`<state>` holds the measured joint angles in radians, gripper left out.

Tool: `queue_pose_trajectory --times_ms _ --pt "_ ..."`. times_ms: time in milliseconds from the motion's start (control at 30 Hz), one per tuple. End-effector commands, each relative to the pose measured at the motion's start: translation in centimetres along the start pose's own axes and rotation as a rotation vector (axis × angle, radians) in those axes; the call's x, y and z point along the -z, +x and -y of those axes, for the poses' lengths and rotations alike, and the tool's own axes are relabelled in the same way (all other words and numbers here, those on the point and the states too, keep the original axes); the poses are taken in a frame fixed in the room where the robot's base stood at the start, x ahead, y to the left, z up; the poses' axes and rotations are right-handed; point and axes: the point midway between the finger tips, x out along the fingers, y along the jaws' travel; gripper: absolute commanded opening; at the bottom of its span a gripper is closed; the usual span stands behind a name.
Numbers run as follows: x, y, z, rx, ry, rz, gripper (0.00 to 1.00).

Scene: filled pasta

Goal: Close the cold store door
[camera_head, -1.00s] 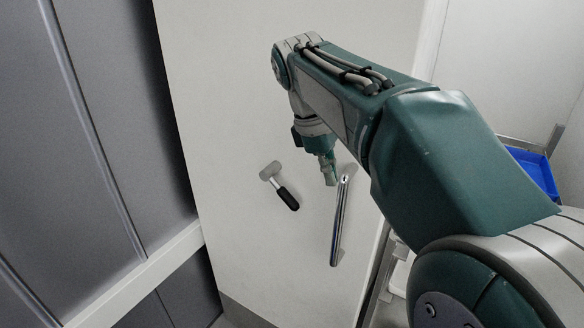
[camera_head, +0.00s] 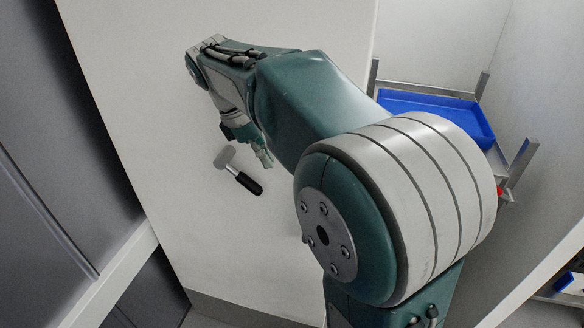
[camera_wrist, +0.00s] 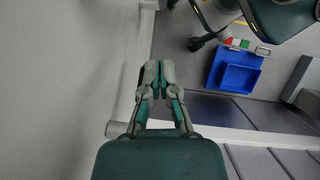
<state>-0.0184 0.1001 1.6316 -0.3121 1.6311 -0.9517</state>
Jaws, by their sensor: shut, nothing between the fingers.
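The cold store door is a large white panel (camera_head: 150,120) that fills the left and middle of the head view. It stands at an angle to the grey wall panels, with the storage space showing past its right edge. A lever with a black grip (camera_head: 244,182) and metal head sits on its face. My gripper (camera_head: 264,158) is beside the lever, to its upper right, apparently close to the door face; contact cannot be told. In the wrist view the fingers (camera_wrist: 157,76) are together and empty, next to a pale surface.
A metal rack holding a blue tray (camera_head: 435,112) stands at the right, beyond the door edge. Grey wall panels (camera_head: 40,200) are at the left. The wrist view shows a blue crate (camera_wrist: 238,72) over a grey floor (camera_wrist: 178,55).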

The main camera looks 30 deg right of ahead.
Motion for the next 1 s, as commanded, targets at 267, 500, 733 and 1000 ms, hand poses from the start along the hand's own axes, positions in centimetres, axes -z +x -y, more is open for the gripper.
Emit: queue_pose_trajectory --times_ms 267,500,733,1000 --pt "-2.2 3.7 -0.1 0.001 0.005 -0.003 0.0" --pt "-3.7 4.3 0.0 0.001 0.001 -0.001 0.0" --pt "-3.8 4.3 0.0 0.0 0.0 -0.001 0.0" --pt "-4.6 4.6 -0.5 0.0 0.004 -0.001 0.0"
